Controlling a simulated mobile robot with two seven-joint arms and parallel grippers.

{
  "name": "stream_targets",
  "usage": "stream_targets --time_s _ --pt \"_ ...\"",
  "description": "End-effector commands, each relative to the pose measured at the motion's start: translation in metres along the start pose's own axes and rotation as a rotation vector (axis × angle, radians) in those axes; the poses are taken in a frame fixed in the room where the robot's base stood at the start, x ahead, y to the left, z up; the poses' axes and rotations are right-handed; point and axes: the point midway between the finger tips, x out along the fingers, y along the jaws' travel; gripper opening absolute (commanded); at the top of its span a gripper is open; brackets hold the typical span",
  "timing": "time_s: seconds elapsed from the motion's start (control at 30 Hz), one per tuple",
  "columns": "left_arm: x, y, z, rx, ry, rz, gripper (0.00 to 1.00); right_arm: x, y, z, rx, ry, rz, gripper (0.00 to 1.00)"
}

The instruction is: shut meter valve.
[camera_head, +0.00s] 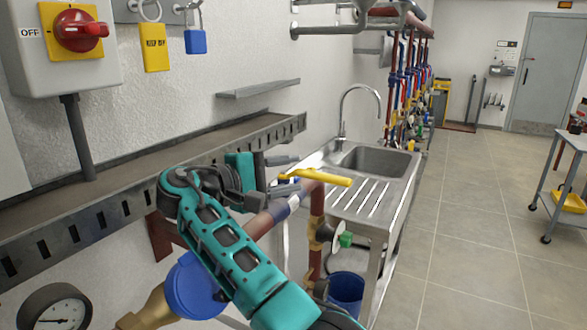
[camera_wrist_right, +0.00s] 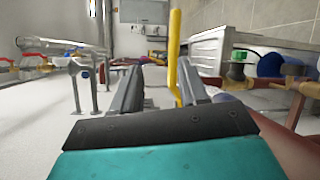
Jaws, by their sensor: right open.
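A yellow lever handle (camera_head: 318,176), which I take for the meter valve's handle, lies nearly level in front of the sink. It sits above a red-brown pipe (camera_head: 317,215); the valve body is hard to make out. My right gripper (camera_head: 284,174) is open at the handle's left end. In the right wrist view the yellow handle (camera_wrist_right: 174,58) stands upright between the open fingers (camera_wrist_right: 158,80), closer to the right-hand finger. I cannot tell whether that finger touches it. My left gripper is not in view.
A long grey perforated rail (camera_head: 130,195) runs along the wall beside my right arm. A blue round cover (camera_head: 192,288) and a pressure gauge (camera_head: 55,310) are below. The sink (camera_head: 380,160) and a blue bucket (camera_head: 346,290) stand beyond.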

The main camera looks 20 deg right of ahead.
Motion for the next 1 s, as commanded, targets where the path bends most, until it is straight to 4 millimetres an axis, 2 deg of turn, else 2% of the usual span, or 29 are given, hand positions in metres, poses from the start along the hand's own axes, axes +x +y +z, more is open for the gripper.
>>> stream_targets --time_s 0.4,1.0 --pt "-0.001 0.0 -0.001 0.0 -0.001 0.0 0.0 -0.027 -0.004 0.001 -0.003 0.001 -0.001 0.44" --pt "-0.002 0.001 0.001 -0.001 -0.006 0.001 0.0 -0.028 -0.005 0.001 -0.003 0.0 -0.002 0.44"
